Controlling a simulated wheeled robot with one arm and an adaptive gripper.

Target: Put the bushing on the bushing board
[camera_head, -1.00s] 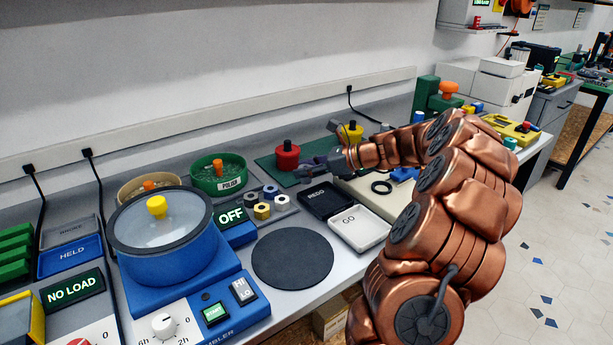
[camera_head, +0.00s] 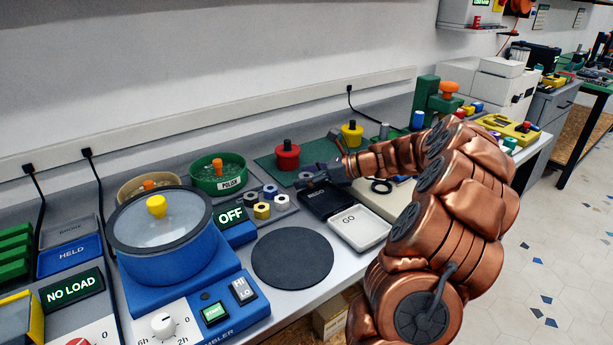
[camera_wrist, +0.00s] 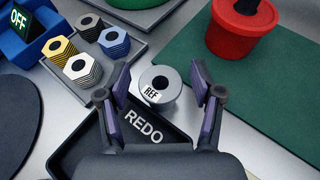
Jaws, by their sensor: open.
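A silver round bushing (camera_wrist: 157,86) marked REF, with a dark centre hole, stands between the fingers of my gripper (camera_wrist: 160,75) in the wrist view. Gaps show on both sides, so the fingers are open and not gripping it. It stands just behind the black REDO tray (camera_wrist: 100,130). In the head view my gripper (camera_head: 312,178) is low over that area. The green board (camera_wrist: 260,105) lies to the right; I cannot tell which surface is the bushing board.
A red weight (camera_head: 287,156) stands on the green board and a yellow one (camera_head: 352,134) farther right. The white GO tray (camera_head: 360,228), dark round pad (camera_head: 292,258) and blue tumbler (camera_head: 165,245) are in front and left. A green POLISH bowl (camera_head: 218,174) stands behind.

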